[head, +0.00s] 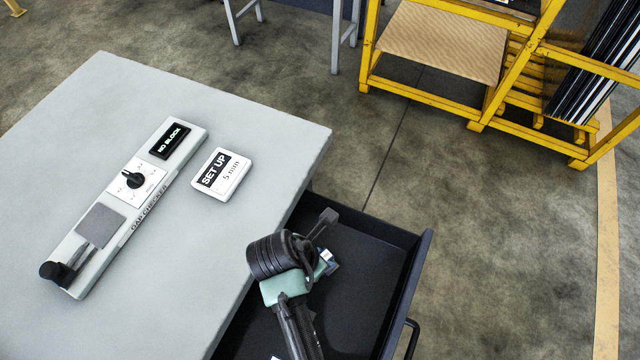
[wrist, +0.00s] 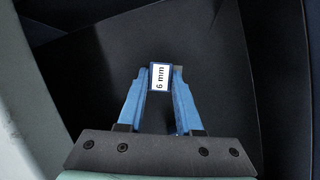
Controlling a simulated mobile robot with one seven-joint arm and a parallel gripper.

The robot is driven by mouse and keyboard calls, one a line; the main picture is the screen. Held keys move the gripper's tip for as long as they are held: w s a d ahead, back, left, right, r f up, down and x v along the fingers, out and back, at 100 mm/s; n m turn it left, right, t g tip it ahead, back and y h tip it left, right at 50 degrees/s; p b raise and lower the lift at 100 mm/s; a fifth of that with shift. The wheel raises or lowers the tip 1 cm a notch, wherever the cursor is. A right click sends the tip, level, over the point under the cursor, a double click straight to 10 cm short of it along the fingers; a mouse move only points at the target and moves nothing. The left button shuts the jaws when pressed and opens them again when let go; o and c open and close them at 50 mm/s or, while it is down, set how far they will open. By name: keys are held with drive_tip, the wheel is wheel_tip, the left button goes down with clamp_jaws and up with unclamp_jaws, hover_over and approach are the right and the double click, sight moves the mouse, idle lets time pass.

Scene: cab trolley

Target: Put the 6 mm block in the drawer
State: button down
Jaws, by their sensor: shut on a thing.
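The 6 mm block (wrist: 160,77) is a small piece with a white label reading "6 mm", upright between the blue fingertips in the wrist view. My gripper (wrist: 160,85) is shut on it. In the head view my gripper (head: 328,262) is over the open drawer (head: 367,273), and the block is mostly hidden there by the arm. The drawer has a dark, flat floor and dark walls, and also fills much of the wrist view (wrist: 205,60). I cannot tell whether the block touches the drawer floor.
The grey table top (head: 230,130) lies left of the drawer. On it are a gap checker (head: 130,205) whose display reads "NO BLOCK" and a white "SET UP 5 mm" sign (head: 221,174). A yellow rack (head: 470,110) stands at the back right. A pale object's edge shows at the drawer's near end.

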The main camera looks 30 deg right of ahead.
drive_tip(key=shift+f+b, duration=0.3)
drive_tip(key=shift+f, duration=1.55)
drive_tip(key=shift+f, duration=0.2)
drive_tip(key=c, duration=0.6)
unclamp_jaws()
drive_tip(key=shift+r, duration=0.2)
